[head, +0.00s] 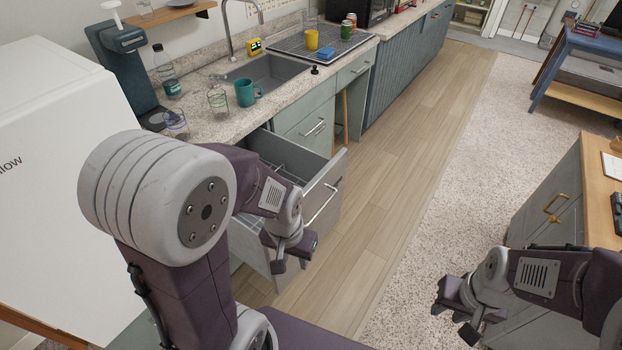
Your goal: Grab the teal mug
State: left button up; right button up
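The teal mug (244,93) stands upright on the speckled counter, at the near edge of the sink, with its handle toward the right. My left gripper (295,256) is open and empty. It is well below and in front of the mug in the picture, by the pulled-out drawer, and not touching the mug. My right gripper (454,314) is open and empty at the lower right, over the carpet and far from the mug.
An open drawer (322,190) juts out below the mug. Clear glasses (217,99), a bottle (167,75) and a coffee machine (124,62) stand left of the mug. The sink (268,73) lies behind it; a yellow cup (311,40) is farther back. A wooden-topped desk (597,190) stands right.

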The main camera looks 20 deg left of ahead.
aim_at(249, 93)
jog(key=u, duration=0.75)
jog(key=i+l+u, duration=0.2)
jog(key=i, duration=0.2)
